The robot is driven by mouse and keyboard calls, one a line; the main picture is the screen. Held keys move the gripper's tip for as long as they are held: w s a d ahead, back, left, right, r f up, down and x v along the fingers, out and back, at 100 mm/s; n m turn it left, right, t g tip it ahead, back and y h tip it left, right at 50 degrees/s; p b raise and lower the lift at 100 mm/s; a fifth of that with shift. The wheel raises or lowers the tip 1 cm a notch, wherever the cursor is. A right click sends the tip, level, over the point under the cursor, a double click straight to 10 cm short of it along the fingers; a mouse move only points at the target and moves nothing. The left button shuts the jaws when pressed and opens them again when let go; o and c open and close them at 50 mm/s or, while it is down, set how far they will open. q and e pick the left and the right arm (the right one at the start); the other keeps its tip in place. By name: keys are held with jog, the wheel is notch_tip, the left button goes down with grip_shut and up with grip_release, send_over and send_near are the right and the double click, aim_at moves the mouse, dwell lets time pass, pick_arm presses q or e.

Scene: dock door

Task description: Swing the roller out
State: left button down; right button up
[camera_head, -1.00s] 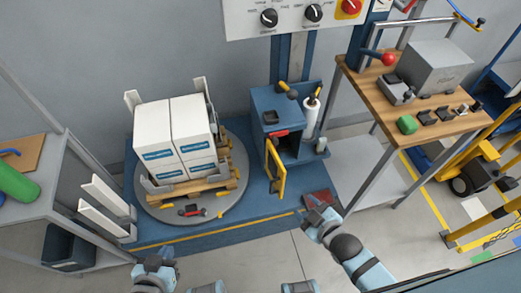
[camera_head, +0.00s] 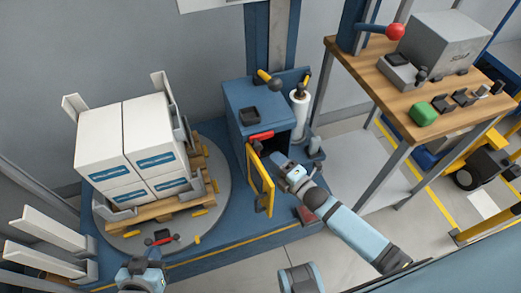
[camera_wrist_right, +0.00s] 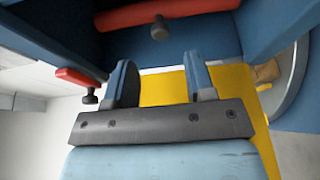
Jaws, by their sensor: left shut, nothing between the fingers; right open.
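A white upright roll (camera_head: 299,105) stands at the right side of the blue cabinet (camera_head: 245,98). I cannot tell whether it is the roller named. A yellow-framed door (camera_head: 262,185) stands swung out from the cabinet's open front, below a red handle (camera_head: 261,135). My right gripper (camera_head: 262,150) is at the opening, close to the door's upper edge. In the right wrist view its open fingers (camera_wrist_right: 161,82) have yellow (camera_wrist_right: 166,88) behind them and a red bar (camera_wrist_right: 165,12) beyond; contact cannot be told. My left gripper (camera_head: 148,258) is shut and empty at the bottom left.
White boxes (camera_head: 125,140) sit on a wooden pallet on a round grey turntable (camera_head: 110,240) at left. A wooden-topped bench (camera_head: 390,95) with a green block (camera_head: 424,113) stands at right. A dark red pad (camera_head: 306,215) lies by the platform edge.

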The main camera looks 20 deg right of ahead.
jog(key=x, duration=0.7)
jog(key=shift+b, duration=0.3)
jog(key=shift+w, duration=0.1)
grip_shut()
